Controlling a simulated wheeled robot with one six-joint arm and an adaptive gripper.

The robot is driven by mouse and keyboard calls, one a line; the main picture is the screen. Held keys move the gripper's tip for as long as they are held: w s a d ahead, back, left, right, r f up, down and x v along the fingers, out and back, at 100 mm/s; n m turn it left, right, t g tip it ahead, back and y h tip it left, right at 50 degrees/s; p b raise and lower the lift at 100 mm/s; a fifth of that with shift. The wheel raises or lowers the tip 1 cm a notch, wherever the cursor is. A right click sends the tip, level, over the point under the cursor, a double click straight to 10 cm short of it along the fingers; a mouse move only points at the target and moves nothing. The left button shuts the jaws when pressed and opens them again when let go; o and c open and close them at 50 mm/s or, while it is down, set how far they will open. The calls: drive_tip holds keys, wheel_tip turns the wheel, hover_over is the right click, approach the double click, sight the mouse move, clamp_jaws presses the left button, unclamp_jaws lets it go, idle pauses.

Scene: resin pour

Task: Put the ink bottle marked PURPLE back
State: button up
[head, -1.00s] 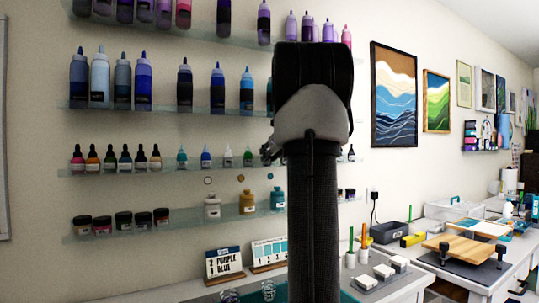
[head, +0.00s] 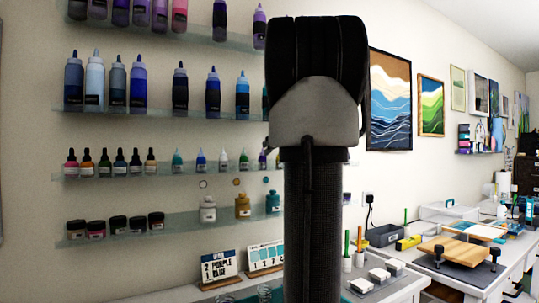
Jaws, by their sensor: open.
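My arm stands upright in the middle of the head view and hides what is behind it. My gripper cannot be made out behind it. Small dropper ink bottles stand in a row on the third glass shelf (head: 110,179). A small purple-looking bottle (head: 262,160) shows at the right end of the visible row, partly hidden by my arm. Its label is too small to read. Teal (head: 177,161), blue (head: 201,161) and white-and-green (head: 223,161) bottles stand to its left. A card (head: 219,268) on the bench reads 2 PURPLE, 1 BLUE.
Larger bottles fill the upper shelves; jars (head: 117,226) stand on the lowest shelf. Clear cups (head: 265,294) stand on the bench before the cards. To the right are white blocks (head: 380,275), a grey bin (head: 386,236) and a wooden board (head: 457,249).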

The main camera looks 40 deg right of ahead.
drive_tip(key=s+a+f+n+g+y, duration=0.1)
drive_tip(key=s+a+f+n, duration=0.25)
drive_tip(key=a+n, duration=0.3)
drive_tip(key=s+a+f+n+g+y, duration=0.2)
drive_tip(key=a+f+n, duration=0.35)
drive_tip(key=a, duration=0.25)
drive_tip(key=s+a+f+n+g+y, duration=0.1)
drive_tip(key=s+a+f+n, duration=0.25)
drive_tip(key=a+n, duration=0.4)
drive_tip(key=s+a+f+n+g, duration=0.4)
drive_tip(key=s+a+f+n, duration=0.3)
drive_tip(key=s+f+n, duration=0.6)
drive_tip(key=f+n, duration=0.1)
drive_tip(key=n, duration=0.5)
drive_tip(key=shift+s+a+n+g+h, duration=0.2)
drive_tip(key=shift+n+g+h, duration=0.1)
drive_tip(key=shift+n+g, duration=0.1)
